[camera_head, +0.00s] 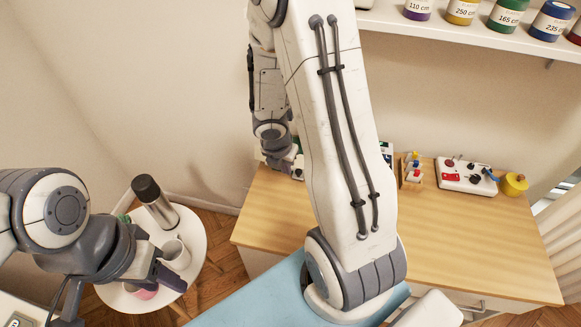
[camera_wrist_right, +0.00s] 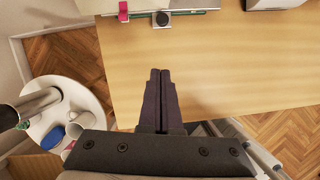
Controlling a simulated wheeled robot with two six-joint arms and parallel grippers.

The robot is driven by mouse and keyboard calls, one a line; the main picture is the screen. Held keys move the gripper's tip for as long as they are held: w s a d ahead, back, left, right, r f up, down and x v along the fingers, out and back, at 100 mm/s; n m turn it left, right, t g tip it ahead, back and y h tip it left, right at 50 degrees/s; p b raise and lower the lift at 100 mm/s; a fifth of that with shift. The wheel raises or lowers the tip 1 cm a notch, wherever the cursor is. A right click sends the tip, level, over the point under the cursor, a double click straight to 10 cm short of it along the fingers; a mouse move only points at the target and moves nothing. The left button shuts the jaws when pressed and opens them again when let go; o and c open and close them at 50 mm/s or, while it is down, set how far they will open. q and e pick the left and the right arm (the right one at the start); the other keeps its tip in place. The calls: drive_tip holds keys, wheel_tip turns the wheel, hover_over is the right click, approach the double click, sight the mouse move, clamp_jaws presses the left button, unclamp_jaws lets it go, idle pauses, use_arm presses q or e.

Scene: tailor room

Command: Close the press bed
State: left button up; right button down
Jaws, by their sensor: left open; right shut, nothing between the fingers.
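A flat device with a green edge (camera_wrist_right: 188,13), a pink part and a dark round knob (camera_wrist_right: 162,18) shows at the top of the right wrist view. It looks like the press, but I cannot tell whether its bed is open. In the head view my right arm hides most of it. My right gripper (camera_wrist_right: 160,74) is shut and empty, over the wooden table, with its tips short of the knob in the picture. My left gripper (camera_head: 168,265) is open and empty at the lower left, over the round side table.
The wooden table (camera_head: 455,235) has a broad clear top. A control box (camera_head: 466,176) and yellow pot (camera_head: 514,184) stand at its back right. The white side table (camera_head: 196,232) holds a flask (camera_head: 155,203) and a mug (camera_head: 176,254). A blue padded surface (camera_head: 262,300) lies in front.

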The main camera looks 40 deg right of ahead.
drive_tip(key=b+x, duration=0.6)
drive_tip(key=x, duration=0.4)
drive_tip(key=shift+a+f+b, duration=0.1)
drive_tip(key=shift+f+b, duration=0.2)
drive_tip(key=shift+w+d+r+p, duration=0.15)
drive_tip(key=shift+w+d+p, duration=0.15)
drive_tip(key=shift+d+p, duration=0.25)
drive_tip(key=shift+w+d+r+p, duration=0.15)
drive_tip(key=shift+w+d+p, duration=0.15)
drive_tip(key=shift+d+p, duration=0.2)
drive_tip(key=shift+w+d, duration=0.15)
drive_tip(key=shift+d, duration=0.2)
drive_tip(key=shift+w+d+f, duration=0.2)
drive_tip(key=shift+d+f, duration=0.05)
drive_tip(key=shift+p, duration=0.3)
